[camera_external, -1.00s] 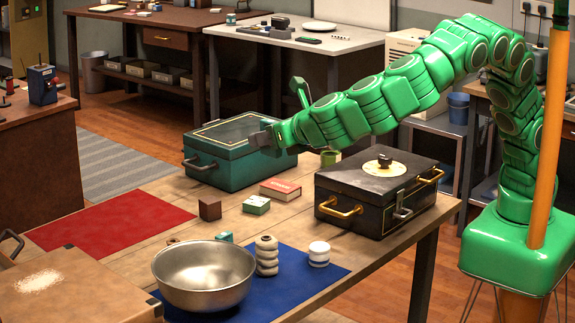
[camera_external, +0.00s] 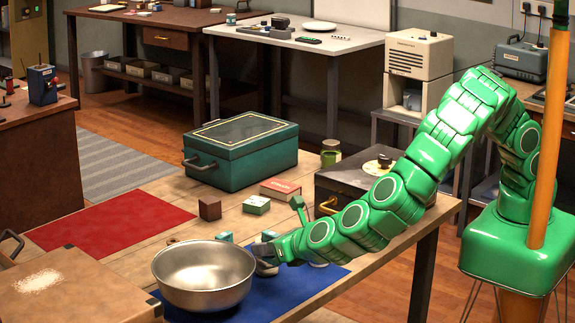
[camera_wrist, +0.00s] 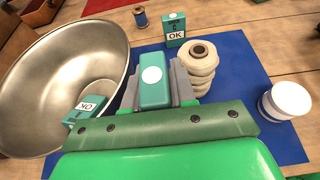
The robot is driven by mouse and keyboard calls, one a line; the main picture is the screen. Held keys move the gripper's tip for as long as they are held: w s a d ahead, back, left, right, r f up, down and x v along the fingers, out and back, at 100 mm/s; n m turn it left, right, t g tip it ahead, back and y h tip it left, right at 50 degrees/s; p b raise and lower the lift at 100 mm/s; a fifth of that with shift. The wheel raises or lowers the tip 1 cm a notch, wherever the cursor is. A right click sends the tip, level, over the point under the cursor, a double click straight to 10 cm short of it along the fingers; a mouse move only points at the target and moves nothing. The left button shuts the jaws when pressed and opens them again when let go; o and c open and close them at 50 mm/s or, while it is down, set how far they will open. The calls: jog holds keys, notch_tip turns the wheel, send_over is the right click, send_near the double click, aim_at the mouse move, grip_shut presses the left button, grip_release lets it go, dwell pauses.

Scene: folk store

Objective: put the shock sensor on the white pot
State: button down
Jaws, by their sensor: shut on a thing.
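My gripper (camera_wrist: 155,88) is shut on a small teal block with a round white spot, which looks like the shock sensor (camera_wrist: 154,92). In the external view my gripper (camera_external: 262,253) is low, just right of the metal bowl. The white pot (camera_wrist: 287,100) is a short white jar with a lid, standing upright on the blue mat (camera_wrist: 235,65). It is to the right of my gripper and apart from the held block. In the external view my arm hides most of the pot.
A beige ringed stack (camera_wrist: 201,70) stands close to my gripper's right finger. Beyond it is a teal box marked OK (camera_wrist: 175,32). The metal bowl (camera_wrist: 40,70) is on the left, with another OK-marked teal box (camera_wrist: 85,110) in it. A dark case (camera_external: 345,183) stands behind my arm.

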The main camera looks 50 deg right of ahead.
aim_at(268, 290)
jog(key=shift+f, duration=3.75)
jog(key=shift+f, duration=0.1)
jog(key=c, duration=1.2)
grip_release()
jog(key=shift+s+r, duration=0.2)
jog(key=shift+r, duration=0.05)
jog(key=shift+v, duration=5.8)
jog(key=shift+c, duration=0.2)
